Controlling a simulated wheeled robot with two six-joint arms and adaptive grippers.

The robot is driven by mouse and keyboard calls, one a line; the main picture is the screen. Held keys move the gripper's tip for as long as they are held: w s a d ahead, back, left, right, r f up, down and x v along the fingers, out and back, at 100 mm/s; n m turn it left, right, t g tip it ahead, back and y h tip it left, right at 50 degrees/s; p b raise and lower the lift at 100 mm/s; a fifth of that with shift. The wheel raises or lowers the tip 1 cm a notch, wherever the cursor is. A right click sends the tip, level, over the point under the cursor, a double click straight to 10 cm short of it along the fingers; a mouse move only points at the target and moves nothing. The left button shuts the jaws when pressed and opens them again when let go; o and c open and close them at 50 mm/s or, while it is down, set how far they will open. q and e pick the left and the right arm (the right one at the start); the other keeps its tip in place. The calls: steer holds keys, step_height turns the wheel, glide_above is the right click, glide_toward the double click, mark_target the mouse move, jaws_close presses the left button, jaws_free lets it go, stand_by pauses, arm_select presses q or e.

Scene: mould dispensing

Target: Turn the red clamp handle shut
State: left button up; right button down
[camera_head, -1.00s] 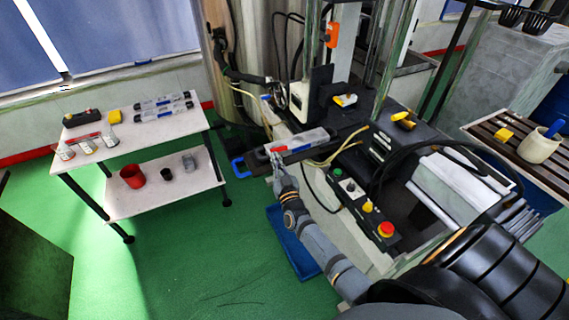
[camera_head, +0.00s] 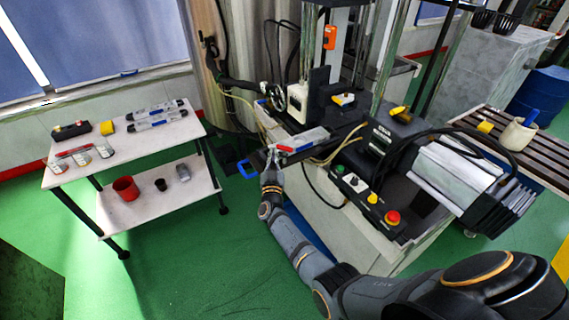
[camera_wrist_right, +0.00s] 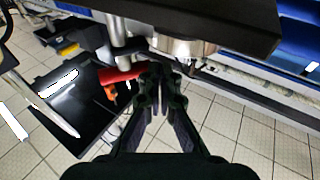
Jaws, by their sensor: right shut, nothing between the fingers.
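The red clamp handle (camera_head: 286,149) is a small red bar at the near left end of the grey mould (camera_head: 308,138) on the machine. In the right wrist view the red handle (camera_wrist_right: 120,75) lies at the left of the fingertips, beside a metal post. My right gripper (camera_head: 272,152) is right by the handle, with its fingers together and nothing between them. The fingers (camera_wrist_right: 161,88) also show in the wrist view, with the tips close to or touching the handle's right end; contact is unclear. My left gripper is not in view.
A blue handle (camera_head: 246,169) sticks out left of the gripper. The control box (camera_head: 365,196) with a red button (camera_head: 392,217) stands at the right. Green floor is free between.

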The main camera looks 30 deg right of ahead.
steer(key=shift+w+a, duration=0.15)
steer(key=shift+w, duration=0.25)
steer(key=shift+w+d+b, duration=0.15)
steer(key=shift+d+b, duration=0.1)
steer(key=shift+b, duration=0.05)
steer(key=shift+w, duration=0.2)
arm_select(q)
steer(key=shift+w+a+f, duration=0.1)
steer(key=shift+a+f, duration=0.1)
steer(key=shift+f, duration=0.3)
arm_select(e)
steer(key=shift+w, duration=0.1)
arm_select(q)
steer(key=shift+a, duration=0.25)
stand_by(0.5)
